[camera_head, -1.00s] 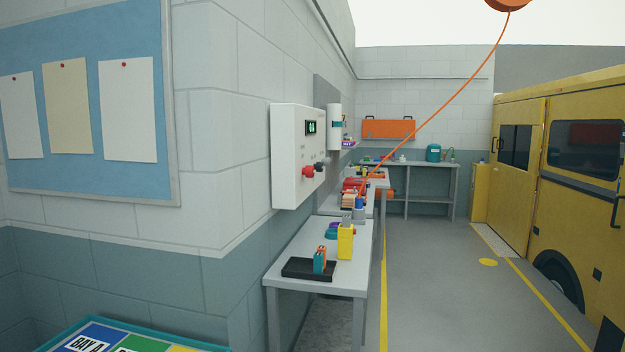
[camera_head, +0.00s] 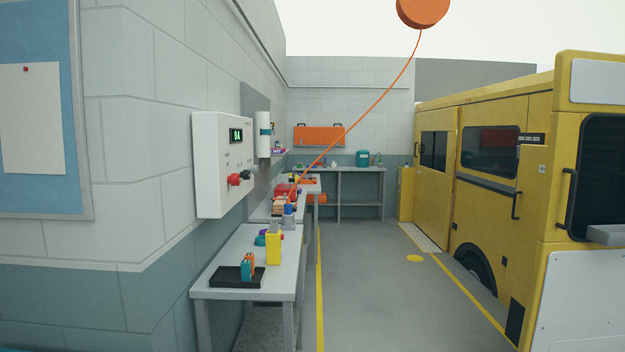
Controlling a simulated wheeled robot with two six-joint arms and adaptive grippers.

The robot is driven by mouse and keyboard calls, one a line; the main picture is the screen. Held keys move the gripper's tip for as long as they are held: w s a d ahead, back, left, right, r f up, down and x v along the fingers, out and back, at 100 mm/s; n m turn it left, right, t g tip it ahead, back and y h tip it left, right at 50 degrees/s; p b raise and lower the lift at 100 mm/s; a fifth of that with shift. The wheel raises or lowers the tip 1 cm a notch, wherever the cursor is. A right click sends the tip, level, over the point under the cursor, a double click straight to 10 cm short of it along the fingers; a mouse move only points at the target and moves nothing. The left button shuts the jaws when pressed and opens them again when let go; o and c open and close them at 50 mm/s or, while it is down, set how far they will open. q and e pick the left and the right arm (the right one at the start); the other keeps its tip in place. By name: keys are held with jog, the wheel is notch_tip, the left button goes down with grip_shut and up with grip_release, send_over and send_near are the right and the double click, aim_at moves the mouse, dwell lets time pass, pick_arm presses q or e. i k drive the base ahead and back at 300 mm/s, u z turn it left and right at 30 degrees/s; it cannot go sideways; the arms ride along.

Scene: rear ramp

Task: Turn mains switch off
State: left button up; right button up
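A white control box (camera_head: 222,165) hangs on the left wall above the benches. It has a small dark display with green digits (camera_head: 236,135), a red knob (camera_head: 234,180) and a dark knob (camera_head: 245,174) beside it. The labels are too small to read, so I cannot tell which control is the mains switch or how it is set. Neither of my grippers shows in this view.
A grey bench (camera_head: 245,295) below the box holds a black tray (camera_head: 236,277) and a yellow holder (camera_head: 274,248). An orange reel (camera_head: 423,12) hangs overhead with its cord slanting down to the benches. A yellow vehicle (camera_head: 490,190) stands right; the grey floor (camera_head: 375,300) between is clear.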

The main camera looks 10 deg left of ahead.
aim_at(234, 178)
jog(key=z, duration=0.8)
jog(key=i, duration=2)
jog(key=u, duration=0.55)
